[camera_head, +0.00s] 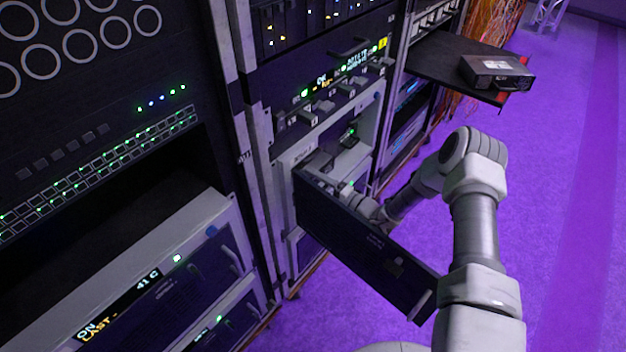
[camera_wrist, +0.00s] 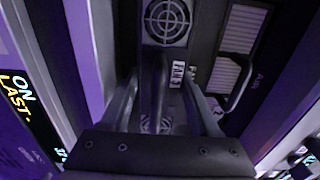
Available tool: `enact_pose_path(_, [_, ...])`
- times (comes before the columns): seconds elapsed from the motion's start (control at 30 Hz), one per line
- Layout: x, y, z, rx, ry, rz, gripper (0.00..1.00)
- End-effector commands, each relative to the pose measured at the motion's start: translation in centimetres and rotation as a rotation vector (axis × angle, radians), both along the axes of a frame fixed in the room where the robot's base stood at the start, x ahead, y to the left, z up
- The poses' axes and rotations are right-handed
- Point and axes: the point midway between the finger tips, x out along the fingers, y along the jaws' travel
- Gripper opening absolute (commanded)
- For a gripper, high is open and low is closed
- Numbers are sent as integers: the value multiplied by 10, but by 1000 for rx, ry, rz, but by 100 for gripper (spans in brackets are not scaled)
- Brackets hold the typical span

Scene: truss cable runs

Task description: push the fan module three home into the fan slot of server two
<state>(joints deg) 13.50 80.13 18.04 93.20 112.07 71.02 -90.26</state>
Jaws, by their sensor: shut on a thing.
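In the wrist view, my gripper (camera_wrist: 160,88) points into a dark bay with its two fingers around a dark upright bar. It is shut on what looks like the handle of the fan module (camera_wrist: 177,75), whose face carries a white FAN label. Round fan grilles show above and below it. How deep the module sits in its slot cannot be told. In the head view, my arm reaches behind a swung-out dark front panel into the open server (camera_head: 360,150); the panel hides most of my gripper, and the module is not clear there.
The dark front panel (camera_head: 365,240) stands out from the rack, close to my forearm. A black shelf (camera_head: 435,60) juts out at the upper right with a dark box (camera_head: 495,72) on it. Another rack with lit displays stands at left. The purple floor at right is clear.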

Motion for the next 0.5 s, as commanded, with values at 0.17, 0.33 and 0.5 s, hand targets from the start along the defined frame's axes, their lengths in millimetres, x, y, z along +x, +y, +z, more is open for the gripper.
enact_pose_path(0.17, [1, 0, 2, 4, -4, 0, 0])
enact_pose_path(0.33, [1, 0, 2, 4, -4, 0, 0])
enact_pose_path(0.5, [2, 3, 2, 4, -4, 0, 0])
